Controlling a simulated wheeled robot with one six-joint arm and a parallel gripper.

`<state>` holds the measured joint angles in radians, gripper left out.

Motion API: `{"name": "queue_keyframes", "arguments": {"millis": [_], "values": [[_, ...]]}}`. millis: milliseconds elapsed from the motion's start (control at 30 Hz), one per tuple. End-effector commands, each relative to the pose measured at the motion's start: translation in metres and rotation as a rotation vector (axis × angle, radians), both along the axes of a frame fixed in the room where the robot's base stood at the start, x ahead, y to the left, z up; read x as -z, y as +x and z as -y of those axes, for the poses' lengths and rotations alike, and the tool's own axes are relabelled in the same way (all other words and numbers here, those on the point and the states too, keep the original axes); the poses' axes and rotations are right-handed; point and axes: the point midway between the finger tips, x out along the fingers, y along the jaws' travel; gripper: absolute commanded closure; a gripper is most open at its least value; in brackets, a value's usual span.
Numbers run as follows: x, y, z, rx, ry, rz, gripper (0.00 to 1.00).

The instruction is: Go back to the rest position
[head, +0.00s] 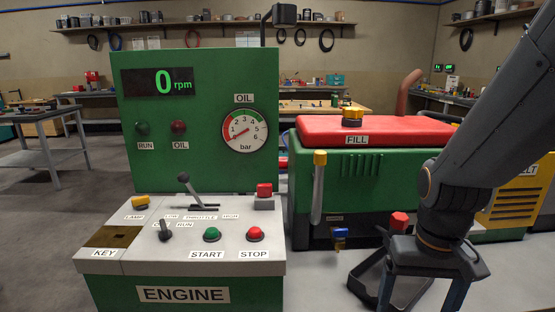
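My arm comes in from the upper right and ends in my gripper (421,296) at the lower right. Its two blue fingers point down and stand well apart, with no object visible between them. The fingertips run off the bottom edge of the picture. My gripper is in front of the green engine housing (383,185), to the right of the engine panel, and appears apart from both.
The green engine panel (210,120) reads 0 rpm above a console (130,262) with switches and buttons. The housing has a red top (400,128), a yellow fill cap (352,113) and a blue valve (340,236). A dark frame (362,276) lies beside my gripper.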

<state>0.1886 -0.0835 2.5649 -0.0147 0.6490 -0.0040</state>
Motion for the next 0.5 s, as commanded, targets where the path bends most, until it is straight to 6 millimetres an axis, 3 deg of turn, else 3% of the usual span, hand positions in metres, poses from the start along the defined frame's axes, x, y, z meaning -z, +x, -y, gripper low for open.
{"name": "queue_keyframes", "arguments": {"millis": [367, 500], "values": [[-0.053, -0.002, -0.011, -0.030, 0.001, 0.033, 0.17], [-0.082, -0.002, -0.018, -0.055, -0.001, 0.057, 0.17]]}}
